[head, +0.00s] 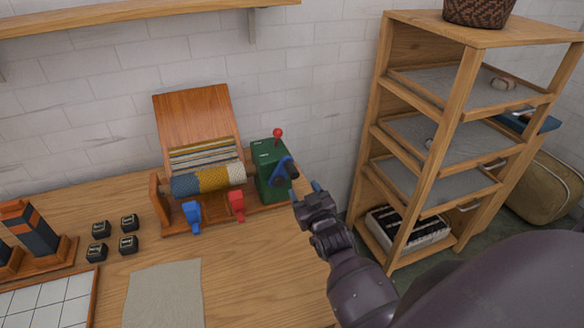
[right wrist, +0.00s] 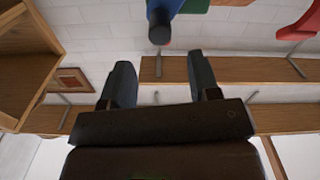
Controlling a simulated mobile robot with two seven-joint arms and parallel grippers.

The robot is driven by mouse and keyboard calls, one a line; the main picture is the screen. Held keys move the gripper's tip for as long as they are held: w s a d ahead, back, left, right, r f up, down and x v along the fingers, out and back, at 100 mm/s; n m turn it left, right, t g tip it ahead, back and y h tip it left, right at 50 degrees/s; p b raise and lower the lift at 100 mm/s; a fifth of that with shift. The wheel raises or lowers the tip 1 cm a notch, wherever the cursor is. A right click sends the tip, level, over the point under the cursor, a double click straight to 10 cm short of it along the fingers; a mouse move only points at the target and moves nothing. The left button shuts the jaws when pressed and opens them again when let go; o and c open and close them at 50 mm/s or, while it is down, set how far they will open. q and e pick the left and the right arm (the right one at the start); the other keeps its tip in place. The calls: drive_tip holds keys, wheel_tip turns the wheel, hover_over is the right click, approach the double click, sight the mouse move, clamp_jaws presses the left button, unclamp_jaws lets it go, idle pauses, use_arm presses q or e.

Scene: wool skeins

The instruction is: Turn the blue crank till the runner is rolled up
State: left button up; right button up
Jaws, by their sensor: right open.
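The blue crank (head: 281,172) is on the right side of a green box (head: 266,160) at the right end of a wooden loom-like stand. The runner (head: 210,180), with blue, yellow and grey sections, lies around the roller, and striped fabric shows behind it. My right gripper (head: 308,190) is just right of and below the crank, open and empty. In the right wrist view its two fingers (right wrist: 162,75) stand apart, and the crank's blue part with a dark end (right wrist: 160,28) is beyond the tips, between them. My left gripper is not in view.
A blue clamp (head: 193,217) and a red clamp (head: 237,205) are at the stand's front. Several small dark blocks (head: 128,244) and a beige cloth (head: 164,293) lie on the table. A wooden shelf unit (head: 440,140) stands at right.

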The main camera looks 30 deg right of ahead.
sight(295, 177)
drive_tip(key=x, duration=0.9)
drive_tip(key=shift+w+d, duration=0.1)
drive_tip(key=shift+w, duration=0.2)
drive_tip(key=shift+c, duration=0.5)
clamp_jaws()
